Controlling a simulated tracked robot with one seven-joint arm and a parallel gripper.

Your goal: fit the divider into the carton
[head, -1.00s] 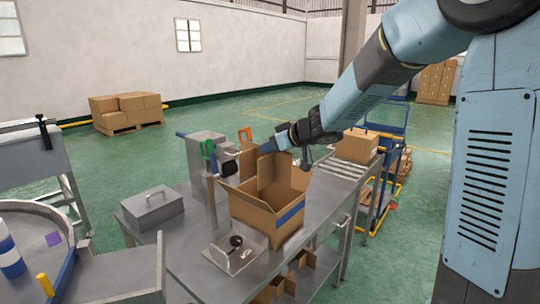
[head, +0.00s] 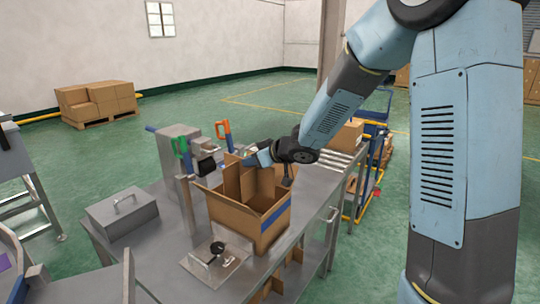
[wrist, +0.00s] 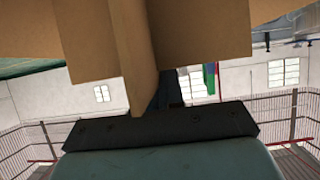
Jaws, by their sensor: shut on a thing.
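An open cardboard carton (head: 246,222) with a blue band stands on the metal bench, its flaps spread outward. The brown cardboard divider (head: 238,180), made of crossed panels, is upright over the carton. Its upper part stands above the rim and its lower edges are hidden by the carton wall. My gripper (head: 258,159) is shut on the divider's upper part, above the far side of the carton. In the wrist view, the divider's panels (wrist: 138,50) fill the top middle, and the fingers are mostly hidden behind them.
More cardboard dividers (head: 270,286) sit on the shelf below.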

